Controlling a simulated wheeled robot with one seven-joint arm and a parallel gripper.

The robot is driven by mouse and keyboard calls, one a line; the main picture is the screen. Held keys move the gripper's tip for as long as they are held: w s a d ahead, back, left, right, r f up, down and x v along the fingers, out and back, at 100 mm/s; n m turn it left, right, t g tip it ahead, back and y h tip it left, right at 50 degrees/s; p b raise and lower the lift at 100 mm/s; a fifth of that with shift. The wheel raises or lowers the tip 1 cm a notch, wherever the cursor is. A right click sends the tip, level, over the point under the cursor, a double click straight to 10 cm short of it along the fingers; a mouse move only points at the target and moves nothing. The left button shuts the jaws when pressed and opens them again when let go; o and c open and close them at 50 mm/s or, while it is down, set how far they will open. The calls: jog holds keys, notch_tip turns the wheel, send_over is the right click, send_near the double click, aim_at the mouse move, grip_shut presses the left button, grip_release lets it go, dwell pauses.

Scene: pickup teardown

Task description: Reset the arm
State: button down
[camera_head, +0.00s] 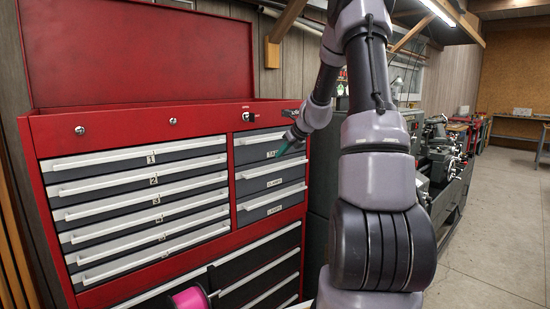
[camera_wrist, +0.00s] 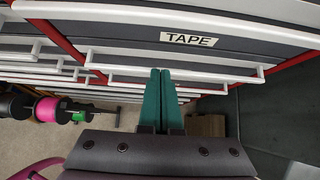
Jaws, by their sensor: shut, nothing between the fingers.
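My arm reaches forward and bends down toward a red tool chest (camera_head: 130,127). My gripper (camera_head: 282,150) is in front of the upper right drawers of the chest. In the wrist view its two green fingers (camera_wrist: 160,72) lie side by side, shut and empty. They point at the white handle of a drawer labelled TAPE (camera_wrist: 187,40). I cannot tell whether the fingertips touch that handle. The drawers that show in the head view look closed.
The chest's lid (camera_head: 140,55) stands open. A pink spool (camera_head: 190,298) shows low in front, and again among other spools in the wrist view (camera_wrist: 46,109). A lathe (camera_head: 445,150) stands behind my arm. Open concrete floor (camera_head: 500,220) lies to the right.

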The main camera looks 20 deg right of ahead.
jog(key=v, duration=0.8)
jog(key=s+a+r+n+g, duration=0.1)
jog(key=s+a+r+n, duration=0.8)
jog(key=s+a+n, duration=0.55)
jog(key=s+a+n+h, duration=0.1)
jog(key=s+a+n, duration=0.2)
jog(key=s+n, duration=1)
jog(key=s, duration=0.5)
jog(key=shift+a+r, duration=0.2)
jog(key=shift+r, duration=0.2)
